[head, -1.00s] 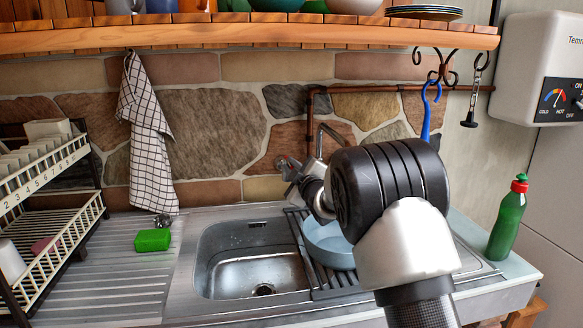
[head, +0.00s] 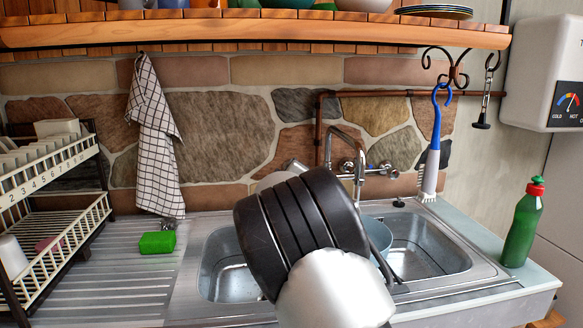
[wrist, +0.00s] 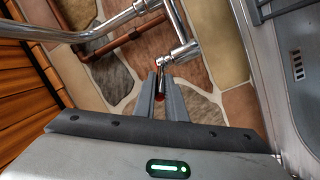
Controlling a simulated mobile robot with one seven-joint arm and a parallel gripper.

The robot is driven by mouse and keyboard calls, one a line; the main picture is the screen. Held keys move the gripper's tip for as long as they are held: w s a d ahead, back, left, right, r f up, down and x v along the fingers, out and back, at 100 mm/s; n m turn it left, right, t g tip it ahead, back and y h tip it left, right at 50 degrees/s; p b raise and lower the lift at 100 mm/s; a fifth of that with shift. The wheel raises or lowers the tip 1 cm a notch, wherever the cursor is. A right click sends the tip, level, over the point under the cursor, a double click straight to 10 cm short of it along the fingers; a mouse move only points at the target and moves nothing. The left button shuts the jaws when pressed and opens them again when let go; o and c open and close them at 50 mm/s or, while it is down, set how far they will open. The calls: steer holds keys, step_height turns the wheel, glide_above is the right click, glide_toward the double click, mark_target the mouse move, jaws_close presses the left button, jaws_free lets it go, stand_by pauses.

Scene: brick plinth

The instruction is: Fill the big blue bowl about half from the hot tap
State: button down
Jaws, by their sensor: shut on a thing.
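My gripper (wrist: 159,80) is shut on a red-marked tap handle (wrist: 160,93) in the wrist view, its two grey fingers on either side of the slim metal piece. In the head view my arm hides the gripper and that handle. The tap's curved chrome spout (head: 357,165) rises at the wall above the bowl area. The blue bowl (head: 378,236) shows only by its right side, beside the spout's foot; my arm hides the rest. Its inside is hidden, so I cannot tell whether it holds water. I cannot make out a stream from the spout.
The sink has a left basin (head: 222,270) and a right basin (head: 435,250). A green sponge (head: 157,242) lies on the drainboard. A green bottle (head: 523,225) stands on the right. A blue-handled brush (head: 433,150) hangs from a hook. A dish rack (head: 60,200) stands left.

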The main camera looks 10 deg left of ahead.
steer(key=shift+d, duration=0.1)
steer(key=c, duration=1.8)
jaws_free()
steer(key=s, duration=0.5)
steer(key=s+p, duration=0.1)
steer(key=s, duration=0.5)
steer(key=s+d, duration=0.1)
steer(key=s, duration=0.5)
steer(key=shift+s+d+p, duration=0.1)
steer(key=shift+s+p, duration=0.1)
steer(key=shift+p, duration=0.2)
